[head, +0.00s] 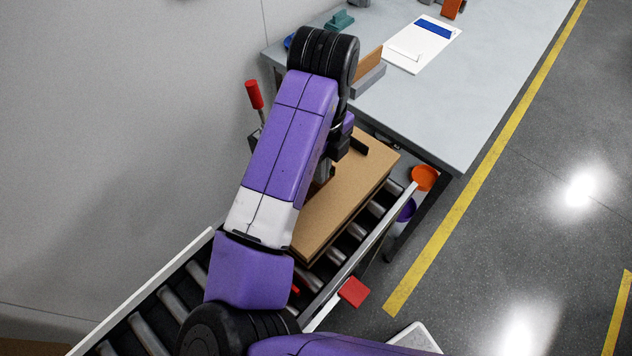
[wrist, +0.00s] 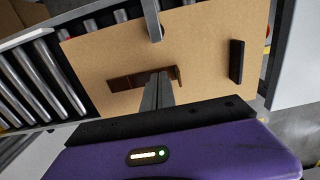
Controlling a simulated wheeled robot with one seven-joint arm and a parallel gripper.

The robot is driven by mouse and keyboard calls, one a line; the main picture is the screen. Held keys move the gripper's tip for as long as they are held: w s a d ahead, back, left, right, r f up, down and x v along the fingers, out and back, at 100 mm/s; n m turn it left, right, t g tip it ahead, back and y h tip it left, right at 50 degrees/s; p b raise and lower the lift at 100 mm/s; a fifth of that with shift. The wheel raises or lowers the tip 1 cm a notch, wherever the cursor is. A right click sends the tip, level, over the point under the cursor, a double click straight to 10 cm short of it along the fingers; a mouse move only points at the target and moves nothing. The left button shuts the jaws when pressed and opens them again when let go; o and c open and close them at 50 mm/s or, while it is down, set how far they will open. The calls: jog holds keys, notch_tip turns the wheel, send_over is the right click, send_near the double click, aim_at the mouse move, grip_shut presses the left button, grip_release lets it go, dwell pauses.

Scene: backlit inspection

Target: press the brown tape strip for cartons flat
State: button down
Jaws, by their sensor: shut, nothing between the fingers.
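The brown tape strip (wrist: 125,82) lies across the top of a cardboard carton (wrist: 205,45) in the wrist view. Its right end looks raised from the carton. My gripper (wrist: 159,76) is shut and empty, with its fingertips over the strip's middle to right part. I cannot tell whether the tips touch it. The fingers hide part of the strip. In the head view the carton (head: 345,195) sits on a roller conveyor, and my arm covers the strip.
A grey bar (wrist: 151,18) reaches over the carton's edge. A black block (wrist: 236,62) is on the carton top, right of the strip. Conveyor rollers (wrist: 62,65) lie to the left. A red-handled lever (head: 254,95) stands beside my arm. A grey table (head: 440,110) is beyond.

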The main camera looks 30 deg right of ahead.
jog(key=shift+f+b, duration=0.3)
jog(key=shift+f, duration=0.05)
jog(key=shift+r, duration=0.15)
dwell(0.5)
jog(key=shift+r+p, duration=1.5)
jog(key=shift+r, duration=0.45)
notch_tip(320, 180, up, 8)
jog(key=shift+f, duration=0.15)
